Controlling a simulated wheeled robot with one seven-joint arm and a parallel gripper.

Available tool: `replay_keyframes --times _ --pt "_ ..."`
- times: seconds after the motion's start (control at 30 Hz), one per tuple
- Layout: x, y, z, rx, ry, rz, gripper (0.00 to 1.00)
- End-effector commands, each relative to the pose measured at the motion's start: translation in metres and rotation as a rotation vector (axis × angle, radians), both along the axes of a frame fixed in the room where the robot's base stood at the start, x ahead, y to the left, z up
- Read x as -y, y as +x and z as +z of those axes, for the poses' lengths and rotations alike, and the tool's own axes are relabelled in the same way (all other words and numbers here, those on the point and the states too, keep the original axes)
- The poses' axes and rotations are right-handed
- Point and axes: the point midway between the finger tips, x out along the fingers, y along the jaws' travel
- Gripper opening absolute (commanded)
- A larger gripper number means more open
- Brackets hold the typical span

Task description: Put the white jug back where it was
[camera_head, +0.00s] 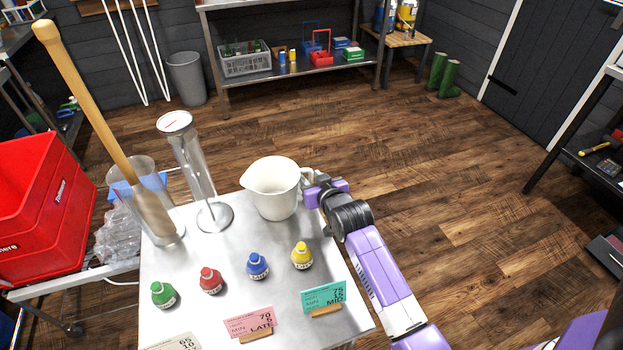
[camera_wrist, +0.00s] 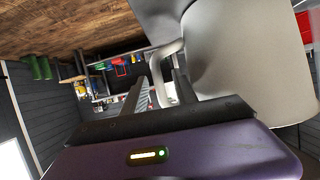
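The white jug (camera_head: 275,190) is upright at the far right corner of the metal table (camera_head: 215,270), its spout to the left and its handle to the right. I cannot tell whether its base touches the table. My gripper (camera_head: 315,188) reaches in from the right at the handle side. In the wrist view the jug's pale wall (camera_wrist: 250,60) fills the right side. Its handle runs between the two fingers of my gripper (camera_wrist: 163,85), which look shut on it.
A glass cylinder with a round base (camera_head: 214,216) and a clear vessel with a wooden paddle (camera_head: 155,205) stand left of the jug. Green, red, blue and yellow bottles (camera_head: 302,256) and several cards (camera_head: 324,297) stand nearer. Bare tabletop lies between.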

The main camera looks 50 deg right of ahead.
Motion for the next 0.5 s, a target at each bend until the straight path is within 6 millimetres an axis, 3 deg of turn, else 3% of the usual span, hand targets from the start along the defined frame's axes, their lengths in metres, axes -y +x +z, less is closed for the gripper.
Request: replay_keyframes --times 0.17,0.5 --pt "-0.003 -0.004 0.005 0.000 -0.001 0.000 0.34" --pt "-0.035 -0.055 0.028 -0.002 -0.001 0.001 0.34"
